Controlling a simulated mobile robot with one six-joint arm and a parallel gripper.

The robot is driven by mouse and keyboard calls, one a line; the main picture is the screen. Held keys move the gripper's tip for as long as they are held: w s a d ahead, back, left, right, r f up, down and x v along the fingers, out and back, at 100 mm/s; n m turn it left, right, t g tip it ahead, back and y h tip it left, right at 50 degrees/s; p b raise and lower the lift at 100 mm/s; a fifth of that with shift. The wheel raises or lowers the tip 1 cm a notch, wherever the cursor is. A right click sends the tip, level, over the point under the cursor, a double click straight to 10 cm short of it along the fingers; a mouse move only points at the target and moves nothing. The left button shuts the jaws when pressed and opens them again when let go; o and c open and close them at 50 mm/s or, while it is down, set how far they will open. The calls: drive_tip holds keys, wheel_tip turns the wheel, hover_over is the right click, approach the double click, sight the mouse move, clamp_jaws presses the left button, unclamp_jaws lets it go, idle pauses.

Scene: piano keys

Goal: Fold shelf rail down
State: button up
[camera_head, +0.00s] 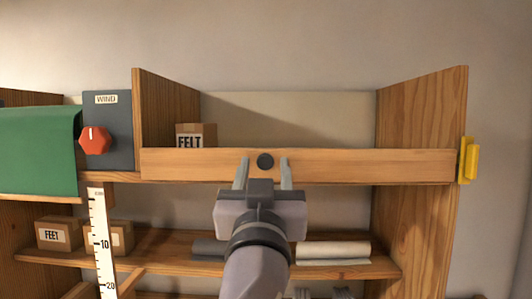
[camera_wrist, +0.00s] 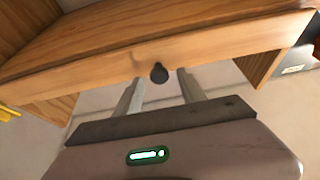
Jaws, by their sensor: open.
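The shelf rail (camera_head: 350,166) is a long wooden board standing upright across the front of the upper shelf. A round black knob (camera_head: 265,160) sits near its middle. My gripper (camera_head: 264,168) is open, with its two grey fingers on either side of the knob in the head view. In the wrist view the rail (camera_wrist: 90,80) runs across the picture, and the knob (camera_wrist: 159,73) shows between and just beyond the tips of my gripper (camera_wrist: 158,78). I cannot tell whether the fingers touch the rail.
A yellow part (camera_head: 468,160) is at the rail's right end. A panel marked WIND (camera_head: 108,125) with a red knob (camera_head: 95,140), a green cloth (camera_head: 38,150) and a white ruler (camera_head: 101,240) are at left. Rolls (camera_head: 333,250) lie below.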

drive_tip(key=shift+w+r, duration=0.2)
drive_tip(key=shift+w, duration=0.2)
